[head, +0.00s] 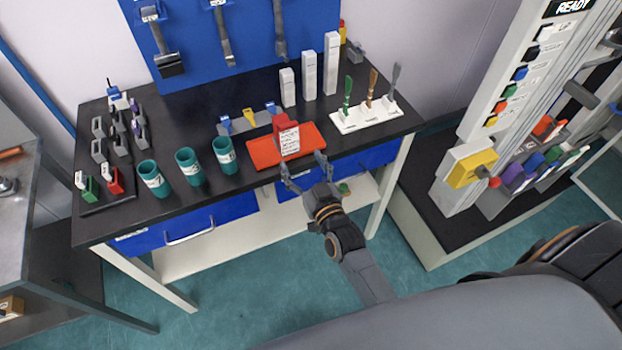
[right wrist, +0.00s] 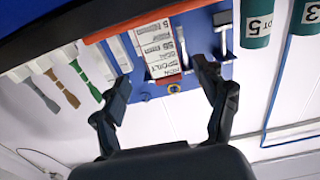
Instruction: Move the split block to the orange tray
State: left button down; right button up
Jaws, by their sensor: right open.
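The orange tray (head: 262,153) lies flat near the front edge of the black table. A red block with a white printed label (head: 289,141) stands upright on the tray; it looks like the split block, but its label is too small to read surely. My right gripper (head: 303,165) is open and empty at the table's front edge, just in front of the block and apart from it. In the right wrist view, the block (right wrist: 160,48) shows between the two open fingers (right wrist: 163,75), and the tray's orange edge (right wrist: 130,27) lies beyond it. My left gripper is not in view.
Three teal cups (head: 190,166) stand left of the tray. A white stand (head: 365,119) with upright tools is to its right, and white blocks (head: 309,75) stand behind. Several small blocks sit on a dark board (head: 112,196) at far left. A tall machine (head: 500,110) stands to the right.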

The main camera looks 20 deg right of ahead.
jog(key=s, duration=0.6)
jog(key=shift+b, duration=0.35)
jog(key=shift+d, duration=0.1)
jog(key=s+f+n+g, duration=0.1)
jog(key=s+f+g, duration=0.3)
jog(key=f, duration=0.7)
jog(key=s+a+f+g+y, duration=0.1)
jog(key=s+f+g, duration=0.1)
jog(key=s+f, duration=0.65)
jog(key=s+f+n+g, duration=0.15)
jog(key=f+g, duration=0.25)
jog(key=f, duration=1)
jog(key=s+d+f+g, duration=0.2)
jog(key=s+f, duration=0.2)
jog(key=s, duration=0.4)
jog(key=s+d+f+g+h, duration=0.1)
jog(key=s+d+f+g, duration=0.1)
jog(key=s+f, duration=0.3)
jog(key=s+d+f+g, duration=0.3)
jog(key=s+f, duration=0.1)
jog(key=s, duration=0.8)
jog(key=shift+f+h, duration=0.2)
jog(key=shift+h, duration=0.1)
jog(key=shift+m, duration=0.25)
jog(key=shift+c, duration=0.2)
